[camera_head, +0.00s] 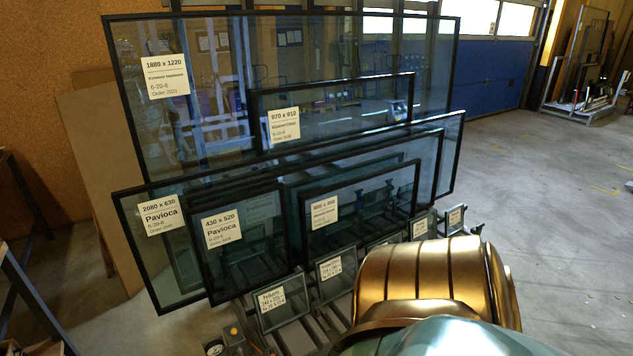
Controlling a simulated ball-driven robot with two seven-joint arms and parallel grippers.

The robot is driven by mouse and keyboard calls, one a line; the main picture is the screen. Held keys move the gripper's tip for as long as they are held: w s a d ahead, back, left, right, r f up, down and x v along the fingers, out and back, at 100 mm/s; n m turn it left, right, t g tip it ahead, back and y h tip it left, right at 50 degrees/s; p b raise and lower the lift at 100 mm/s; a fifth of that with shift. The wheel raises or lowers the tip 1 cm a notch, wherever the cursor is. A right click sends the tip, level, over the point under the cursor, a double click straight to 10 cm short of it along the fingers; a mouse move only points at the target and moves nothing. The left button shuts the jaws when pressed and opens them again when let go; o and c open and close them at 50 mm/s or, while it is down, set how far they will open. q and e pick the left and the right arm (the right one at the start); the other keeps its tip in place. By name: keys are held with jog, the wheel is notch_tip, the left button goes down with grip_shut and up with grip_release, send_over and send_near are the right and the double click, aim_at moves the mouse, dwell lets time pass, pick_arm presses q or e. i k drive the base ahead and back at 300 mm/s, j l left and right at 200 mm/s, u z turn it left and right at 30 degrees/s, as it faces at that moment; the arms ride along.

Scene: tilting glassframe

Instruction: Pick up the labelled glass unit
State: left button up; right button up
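Several dark-framed glass units with white labels lean in overlapping layers on a tilted rack. The largest unit (350,55), labelled 1880 x 1220, stands at the back. In front of it are a 970 x 910 unit (350,107), a wide 2080 x 630 unit (163,262) and a 430 x 520 unit (252,212) at the left. Another unit (375,200) with a small label stands at front centre. Small labelled panes (283,308) line the rack's front edge. Neither of my grippers shows; a gold and teal part of my body covers the lower right.
A brown board (95,165) leans left of the rack, near an orange-brown wall (50,75). Grey concrete floor (550,200) is open to the right. A blue door (490,75) and a metal cart (590,105) stand at the back right.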

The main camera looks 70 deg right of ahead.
aim_at(396, 236)
jog(key=z, duration=2.75)
jog(key=i+l, duration=0.2)
jog(key=i, duration=0.3)
jog(key=i+l, duration=0.2)
jog(key=i, duration=0.35)
jog(key=l+z, duration=0.05)
